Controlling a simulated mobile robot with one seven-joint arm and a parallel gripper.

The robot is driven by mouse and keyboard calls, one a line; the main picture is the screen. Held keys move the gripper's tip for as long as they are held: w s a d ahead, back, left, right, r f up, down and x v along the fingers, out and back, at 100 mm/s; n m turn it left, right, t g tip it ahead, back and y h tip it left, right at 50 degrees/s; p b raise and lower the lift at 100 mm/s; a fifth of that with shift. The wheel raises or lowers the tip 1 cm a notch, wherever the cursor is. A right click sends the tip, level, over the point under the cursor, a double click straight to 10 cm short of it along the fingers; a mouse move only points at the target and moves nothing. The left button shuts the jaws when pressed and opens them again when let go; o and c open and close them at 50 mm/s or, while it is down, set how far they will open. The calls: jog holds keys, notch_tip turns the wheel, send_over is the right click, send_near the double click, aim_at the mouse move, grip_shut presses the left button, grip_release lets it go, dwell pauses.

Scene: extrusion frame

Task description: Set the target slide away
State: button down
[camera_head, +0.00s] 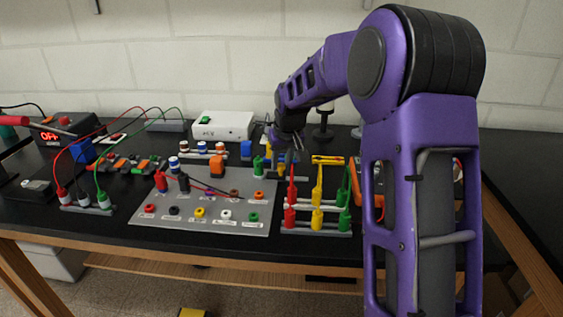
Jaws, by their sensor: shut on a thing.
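My gripper (290,146) is at the end of my purple arm, low over the back middle of the black bench, just behind the upright red, yellow and green probes. It is small in this view and partly hidden by its own wrist. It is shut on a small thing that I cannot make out. I cannot pick out a slide for certain anywhere on the bench.
A grey panel (150,230) with coloured sockets lies in front. Red (291,204), yellow (317,199) and green (345,203) probes stand in a rack to its right. A white box (222,125) stands behind. Wires and a power supply (62,128) are at left. My arm hides the right side.

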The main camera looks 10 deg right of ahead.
dwell(0.3)
jog(key=shift+s+d, duration=0.25)
jog(key=shift+d, duration=0.65)
jog(key=shift+s+d, duration=0.25)
jog(key=shift+d, duration=0.65)
jog(key=c, duration=0.6)
grip_release()
jog(key=p+v, duration=0.2)
jog(key=v, duration=1.5)
jog(key=shift+r+p, duration=0.25)
jog(key=shift+p, duration=0.1)
